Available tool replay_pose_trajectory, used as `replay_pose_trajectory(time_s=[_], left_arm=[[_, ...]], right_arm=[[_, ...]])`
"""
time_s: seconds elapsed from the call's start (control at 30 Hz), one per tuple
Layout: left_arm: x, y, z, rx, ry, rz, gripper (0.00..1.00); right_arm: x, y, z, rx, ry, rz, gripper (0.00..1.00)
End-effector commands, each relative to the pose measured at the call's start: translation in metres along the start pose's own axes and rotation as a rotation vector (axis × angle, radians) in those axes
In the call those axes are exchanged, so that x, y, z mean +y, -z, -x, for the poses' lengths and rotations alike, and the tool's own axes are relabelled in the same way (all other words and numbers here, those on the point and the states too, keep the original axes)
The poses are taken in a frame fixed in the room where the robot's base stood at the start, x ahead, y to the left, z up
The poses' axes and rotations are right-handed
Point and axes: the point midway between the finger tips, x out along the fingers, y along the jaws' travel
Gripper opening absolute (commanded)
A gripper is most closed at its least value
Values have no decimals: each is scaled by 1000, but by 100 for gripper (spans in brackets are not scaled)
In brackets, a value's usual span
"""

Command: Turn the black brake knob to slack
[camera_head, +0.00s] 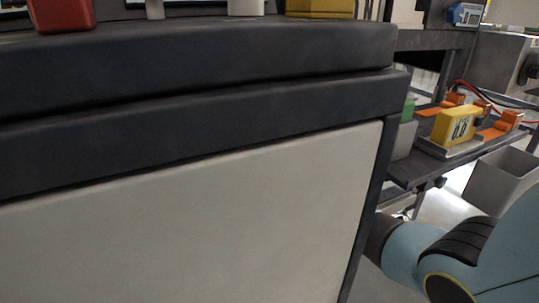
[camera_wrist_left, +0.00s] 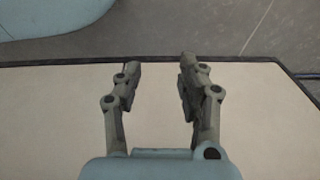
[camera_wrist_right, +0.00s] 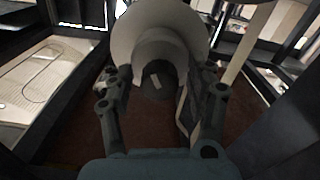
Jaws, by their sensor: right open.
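In the right wrist view, a dark round knob (camera_wrist_right: 158,78) with a small pale mark on its face sits in front of a pale grey roll (camera_wrist_right: 165,22); it looks like the black brake knob. My right gripper (camera_wrist_right: 160,86) is open, one finger on each side of the knob. I cannot tell whether either finger touches it. My left gripper (camera_wrist_left: 158,70) is open and empty over a pale panel (camera_wrist_left: 60,110). Neither gripper nor the knob shows in the head view.
A dark-edged cabinet (camera_head: 180,220) fills much of the head view, with a red object (camera_head: 62,14) on top. At right, a shelf holds a yellow display block (camera_head: 455,126) and orange pieces. Dark frame bars flank the knob in the right wrist view.

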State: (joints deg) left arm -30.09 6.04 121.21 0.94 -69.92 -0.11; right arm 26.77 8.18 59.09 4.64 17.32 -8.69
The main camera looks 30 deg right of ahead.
Motion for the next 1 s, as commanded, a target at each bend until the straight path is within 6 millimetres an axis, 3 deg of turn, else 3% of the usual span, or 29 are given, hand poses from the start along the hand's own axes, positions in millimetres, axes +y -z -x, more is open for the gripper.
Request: replay_pose_trajectory(time_s=[0.23, 0.67, 1.0], left_arm=[[0, 1, 1, 2, 0, 0, 40], [0, 1, 1, 2, 0, 0, 40], [0, 0, 1, 1, 1, 0, 40]], right_arm=[[0, 1, -1, 1, 0, 1, 56], [0, 1, -1, 0, 0, 1, 0], [0, 1, -1, 0, 0, 51, 0]])
